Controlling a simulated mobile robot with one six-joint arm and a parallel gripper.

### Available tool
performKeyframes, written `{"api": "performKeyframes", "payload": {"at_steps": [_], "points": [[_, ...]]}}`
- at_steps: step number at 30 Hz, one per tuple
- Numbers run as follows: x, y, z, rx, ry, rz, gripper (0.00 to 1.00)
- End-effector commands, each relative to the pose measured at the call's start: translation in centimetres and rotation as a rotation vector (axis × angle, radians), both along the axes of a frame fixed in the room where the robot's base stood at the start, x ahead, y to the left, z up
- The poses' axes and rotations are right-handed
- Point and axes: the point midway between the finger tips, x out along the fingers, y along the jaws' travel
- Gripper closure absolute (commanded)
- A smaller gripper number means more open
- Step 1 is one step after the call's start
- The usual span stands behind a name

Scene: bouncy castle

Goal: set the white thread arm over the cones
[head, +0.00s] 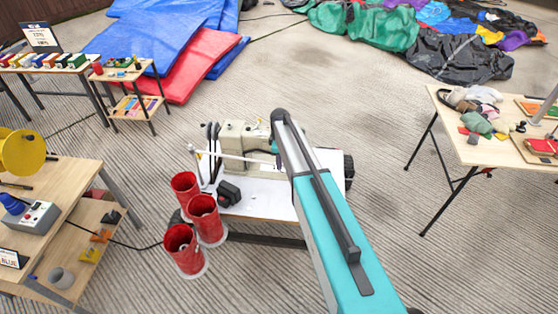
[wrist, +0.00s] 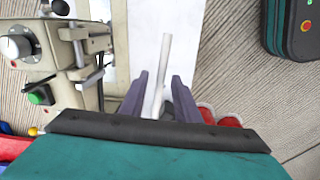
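The white thread arm (head: 228,156) is a thin rod running left from the sewing machine (head: 240,140), with a short upright piece at its left end. Three red cones (head: 205,222) stand in a cluster to the lower left of the machine table, and the rod's left end is near them. In the wrist view, a white rod (wrist: 162,70) lies between the two purple-grey fingers of my gripper (wrist: 160,80). Whether the fingers press on it is unclear. Red cones show partly beyond the right finger in the wrist view (wrist: 228,122).
The sewing machine sits on a white-topped table (head: 262,204), with a small black box (head: 229,193) near its front-left. A wooden bench (head: 62,185) stands at left and another table (head: 480,152) at right. Open carpet lies between my arm and the right table.

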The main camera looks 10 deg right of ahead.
Motion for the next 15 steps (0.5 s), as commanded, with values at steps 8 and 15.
{"api": "performKeyframes", "payload": {"at_steps": [8, 15], "points": [[0.02, -0.03, -0.29, 0.0, 0.0, 0.0, 0.71], [0.0, -0.03, -0.28, 0.0, 0.0, 0.0, 0.96]]}}
